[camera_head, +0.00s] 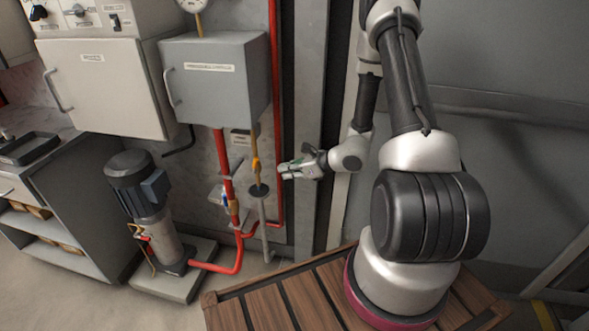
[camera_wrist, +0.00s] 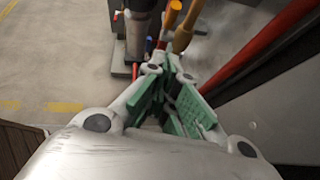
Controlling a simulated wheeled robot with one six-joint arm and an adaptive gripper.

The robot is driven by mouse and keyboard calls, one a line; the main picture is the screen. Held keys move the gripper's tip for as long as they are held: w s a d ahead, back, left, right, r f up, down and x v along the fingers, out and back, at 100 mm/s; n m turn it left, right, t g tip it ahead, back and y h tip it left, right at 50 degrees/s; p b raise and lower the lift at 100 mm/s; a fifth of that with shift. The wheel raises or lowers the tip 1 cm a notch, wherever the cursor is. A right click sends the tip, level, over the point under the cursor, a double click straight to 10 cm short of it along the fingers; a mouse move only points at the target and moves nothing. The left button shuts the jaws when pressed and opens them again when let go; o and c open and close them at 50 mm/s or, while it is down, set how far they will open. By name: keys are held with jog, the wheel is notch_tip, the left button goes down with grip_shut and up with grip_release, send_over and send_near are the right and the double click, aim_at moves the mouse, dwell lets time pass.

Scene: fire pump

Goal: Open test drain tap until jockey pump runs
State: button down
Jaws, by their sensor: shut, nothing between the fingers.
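The test drain tap appears to be the fitting with a yellow handle (camera_head: 256,165) on the thin brass pipe below the grey box. It stands above a dark funnel (camera_head: 259,190) on a grey drain pipe. My gripper (camera_head: 283,171) is shut and empty, just right of the tap in the head view. In the wrist view an orange handle (camera_wrist: 173,14) and a brass part (camera_wrist: 187,31) lie beyond my fingertips (camera_wrist: 170,72). Contact is not clear. The jockey pump (camera_head: 139,186), with its dark motor, stands on a plinth at left; whether it runs cannot be told.
A grey box (camera_head: 216,85) and a pale cabinet (camera_head: 100,90) hang on the wall. Red pipes (camera_head: 275,120) run close beside my gripper. A gauge (camera_head: 196,5) is cut off at the top. A wooden slatted deck (camera_head: 275,305) lies under my arm.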

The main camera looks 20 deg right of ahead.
aim_at(256, 165)
jog(key=w+a, duration=0.3)
jog(key=w+a+f, duration=0.1)
jog(key=w+a, duration=0.1)
jog(key=shift+w, duration=0.2)
jog(key=shift+r, duration=0.1)
jog(key=shift+w+a+r, duration=0.45)
jog(key=shift+a+r, duration=0.25)
jog(key=shift+r, duration=0.05)
